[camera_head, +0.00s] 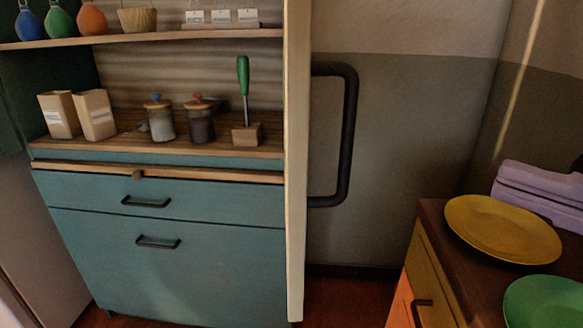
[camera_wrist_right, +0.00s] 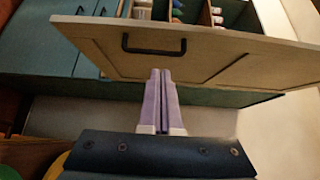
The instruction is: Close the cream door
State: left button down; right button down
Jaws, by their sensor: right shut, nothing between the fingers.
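The cream door (camera_head: 297,160) stands open, seen nearly edge-on in the head view, at the right side of the teal cabinet (camera_head: 180,250). Its black bar handle (camera_head: 348,130) sticks out to the right. In the right wrist view the door's panelled face (camera_wrist_right: 215,55) and handle (camera_wrist_right: 154,48) lie beyond my fingers. My right gripper (camera_head: 499,180) has lavender fingers, shut and empty, at the right of the head view, well apart from the door. The fingers also show in the wrist view (camera_wrist_right: 160,72), pointing toward the door below its handle. My left gripper is not in view.
A brown counter (camera_head: 432,222) with a yellow plate (camera_head: 500,228) and a green plate (camera_head: 548,302) stands at lower right, below my right gripper. Jars, paper bags and a green-handled tool (camera_head: 243,75) stand on the cabinet shelf. Space between door and gripper looks clear.

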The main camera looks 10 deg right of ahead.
aim_at(308, 135)
jog(key=p+x, duration=0.1)
jog(key=x, duration=0.3)
jog(key=s+a+p+x, duration=0.1)
jog(key=p+x, duration=0.1)
jog(key=x, duration=0.2)
jog(key=a+p+x, duration=0.1)
jog(key=p+x, duration=0.1)
jog(key=x, duration=0.2)
jog(key=shift+s+a+r, duration=0.1)
jog(key=shift+s+a, duration=0.15)
jog(key=shift+a, duration=0.15)
